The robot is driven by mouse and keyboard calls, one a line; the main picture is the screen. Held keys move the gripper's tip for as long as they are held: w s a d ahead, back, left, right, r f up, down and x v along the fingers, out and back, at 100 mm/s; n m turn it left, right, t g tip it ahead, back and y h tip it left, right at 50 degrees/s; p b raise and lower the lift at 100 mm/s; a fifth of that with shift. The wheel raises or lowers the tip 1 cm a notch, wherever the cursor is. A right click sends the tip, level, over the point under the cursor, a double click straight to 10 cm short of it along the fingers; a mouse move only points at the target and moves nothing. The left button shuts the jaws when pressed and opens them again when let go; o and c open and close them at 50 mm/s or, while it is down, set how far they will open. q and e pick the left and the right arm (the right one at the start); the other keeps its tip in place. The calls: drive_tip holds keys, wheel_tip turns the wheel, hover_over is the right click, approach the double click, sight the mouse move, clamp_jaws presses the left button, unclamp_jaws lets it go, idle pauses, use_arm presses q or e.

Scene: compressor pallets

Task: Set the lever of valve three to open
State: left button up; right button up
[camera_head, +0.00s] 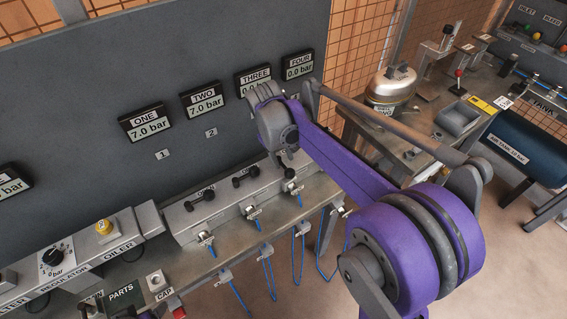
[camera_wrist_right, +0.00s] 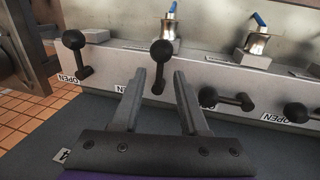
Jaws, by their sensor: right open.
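The valve manifold (camera_head: 225,205) is a grey block along the back of the bench, with black ball-ended levers. In the right wrist view, lever three (camera_wrist_right: 159,52) stands with its ball up, away from its OPEN label. My right gripper (camera_wrist_right: 160,75) is open, its two fingers on either side of lever three. I cannot tell whether they touch it. In the head view the right gripper (camera_head: 277,159) is at the manifold, largely hidden by my arm. The gauge for valve three (camera_head: 257,80) is partly covered; the four gauge reads 0.0 bar. My left gripper is not in view.
Lever four (camera_wrist_right: 75,42) also stands ball-up close beside my gripper. Lever two (camera_wrist_right: 228,99) and lever one (camera_wrist_right: 315,113) lie sideways along the block. Blue hoses (camera_head: 268,275) hang at the bench front. A grey panel (camera_head: 100,80) rises behind.

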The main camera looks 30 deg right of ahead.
sight(285, 168)
drive_tip(key=shift+d+f, duration=0.15)
drive_tip(key=shift+f, duration=0.6)
drive_tip(key=shift+d+f, duration=0.1)
drive_tip(key=shift+f, duration=0.65)
drive_tip(key=shift+c, duration=0.2)
clamp_jaws()
